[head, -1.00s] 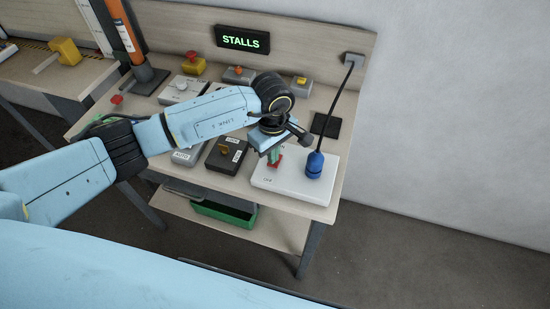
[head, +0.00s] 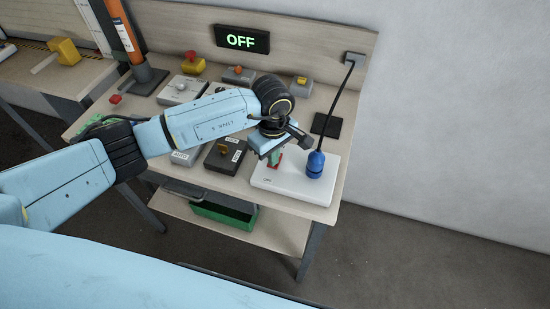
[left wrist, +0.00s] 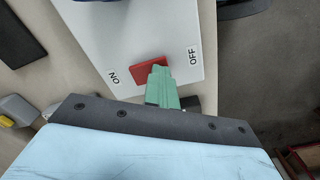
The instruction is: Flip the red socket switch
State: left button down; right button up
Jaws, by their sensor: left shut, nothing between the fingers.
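The red socket switch (left wrist: 148,70) sits on a white panel (head: 292,187) at the front right of the bench, between an ON label and an OFF label in the left wrist view. In the head view the red switch (head: 278,160) is mostly hidden behind my gripper. My left gripper (left wrist: 160,72) is shut and empty, its green fingertips at the OFF-side end of the switch. Whether they touch it I cannot tell. A blue plug (head: 315,165) with a black cable stands on the panel to the right. My right gripper does not show.
A display (head: 241,39) on the backboard reads OFF in green. A green bin (head: 222,217) sits on the lower shelf.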

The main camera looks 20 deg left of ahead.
pick_arm(q)
jog(key=shift+s+f, duration=0.1)
jog(key=shift+r+p, duration=2.05)
jog(key=shift+r, duration=1.45)
